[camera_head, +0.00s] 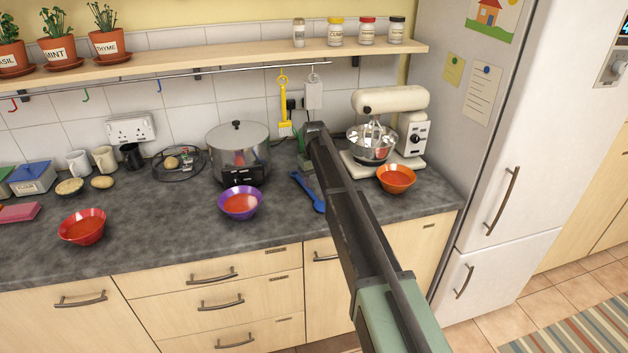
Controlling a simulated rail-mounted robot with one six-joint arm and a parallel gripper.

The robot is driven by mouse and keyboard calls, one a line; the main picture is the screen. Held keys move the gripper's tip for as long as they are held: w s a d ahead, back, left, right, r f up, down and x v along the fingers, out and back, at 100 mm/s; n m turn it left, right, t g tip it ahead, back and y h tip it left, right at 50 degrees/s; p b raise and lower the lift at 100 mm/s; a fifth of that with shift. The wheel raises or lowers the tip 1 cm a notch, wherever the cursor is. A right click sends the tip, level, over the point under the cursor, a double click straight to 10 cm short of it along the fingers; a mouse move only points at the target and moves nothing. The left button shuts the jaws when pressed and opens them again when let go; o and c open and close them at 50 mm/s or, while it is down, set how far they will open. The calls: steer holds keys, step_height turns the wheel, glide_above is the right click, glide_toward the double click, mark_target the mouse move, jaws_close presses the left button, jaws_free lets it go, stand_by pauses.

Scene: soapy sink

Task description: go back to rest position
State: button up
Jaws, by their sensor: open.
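My arm (345,205) reaches from the bottom right up over the counter to a dark joint in front of the tiled wall. A short greenish part of it shows just below that joint. My gripper's fingers cannot be made out; they seem hidden behind the arm. Nothing held by my arm can be seen.
A blue spoon (309,192), a purple bowl (240,213), a steel pot (238,150), an orange bowl (396,190) and a cream stand mixer (390,101) stand close around the arm. A shelf (200,60) and rail run above. A fridge (520,150) stands right.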

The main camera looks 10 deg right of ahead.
step_height(320, 180, up, 5)
steer(key=p, duration=0.3)
steer(key=s+d+m, duration=0.2)
steer(key=s+m, duration=0.1)
steer(key=s, duration=3.8)
steer(key=shift+s, duration=0.35)
steer(key=shift+f, duration=0.1)
